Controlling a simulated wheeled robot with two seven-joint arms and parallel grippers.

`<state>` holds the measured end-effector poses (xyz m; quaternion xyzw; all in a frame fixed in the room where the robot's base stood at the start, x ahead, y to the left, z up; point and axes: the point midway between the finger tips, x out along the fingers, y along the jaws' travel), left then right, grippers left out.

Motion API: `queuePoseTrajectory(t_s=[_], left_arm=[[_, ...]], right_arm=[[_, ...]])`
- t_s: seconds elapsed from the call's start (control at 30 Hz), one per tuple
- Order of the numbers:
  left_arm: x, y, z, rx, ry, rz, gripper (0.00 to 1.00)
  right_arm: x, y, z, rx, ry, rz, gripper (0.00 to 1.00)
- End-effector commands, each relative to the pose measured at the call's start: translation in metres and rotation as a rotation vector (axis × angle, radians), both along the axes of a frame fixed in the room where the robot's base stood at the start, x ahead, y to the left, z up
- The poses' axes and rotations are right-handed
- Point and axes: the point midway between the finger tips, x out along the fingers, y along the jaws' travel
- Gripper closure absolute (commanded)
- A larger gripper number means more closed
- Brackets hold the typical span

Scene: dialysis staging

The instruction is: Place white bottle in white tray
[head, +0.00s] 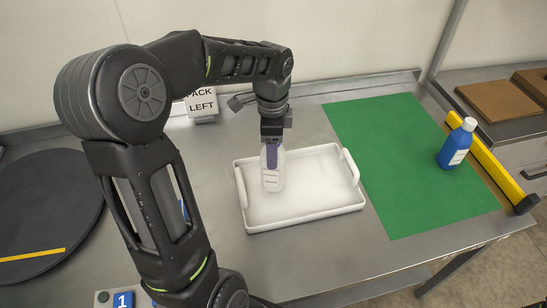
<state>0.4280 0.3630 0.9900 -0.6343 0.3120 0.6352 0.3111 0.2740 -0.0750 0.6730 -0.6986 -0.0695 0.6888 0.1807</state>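The white bottle (272,181) is upright over the inside of the white tray (305,214), toward its left part. I cannot tell whether its base touches the tray floor. My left gripper (271,155) points down from above, with its fingers around the bottle's upper part. It appears shut on the bottle and hides its top. The tray lies on the grey metal table and has a raised handle at each end. My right gripper is not in view.
A green mat (400,155) lies right of the tray, with a blue bottle (457,145) and a yellow bar (487,162) at its right side. A "PACK LEFT" sign (202,103) stands behind. A dark round mat (45,215) is at left.

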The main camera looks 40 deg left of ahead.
Motion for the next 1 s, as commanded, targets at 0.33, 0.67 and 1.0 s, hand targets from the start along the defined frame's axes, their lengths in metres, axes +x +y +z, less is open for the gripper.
queuePoseTrajectory(t_s=[0.33, 0.67, 1.0], left_arm=[[0.000, 0.000, -0.005, 0.001, -0.001, 0.000, 1.00], [0.000, 0.000, -0.037, 0.000, -0.002, 0.000, 1.00], [0.000, 0.000, -0.041, 0.001, -0.001, 0.000, 0.41]], right_arm=[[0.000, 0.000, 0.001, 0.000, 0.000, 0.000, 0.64], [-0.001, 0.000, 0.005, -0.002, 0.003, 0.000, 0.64], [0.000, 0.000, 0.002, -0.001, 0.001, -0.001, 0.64]])
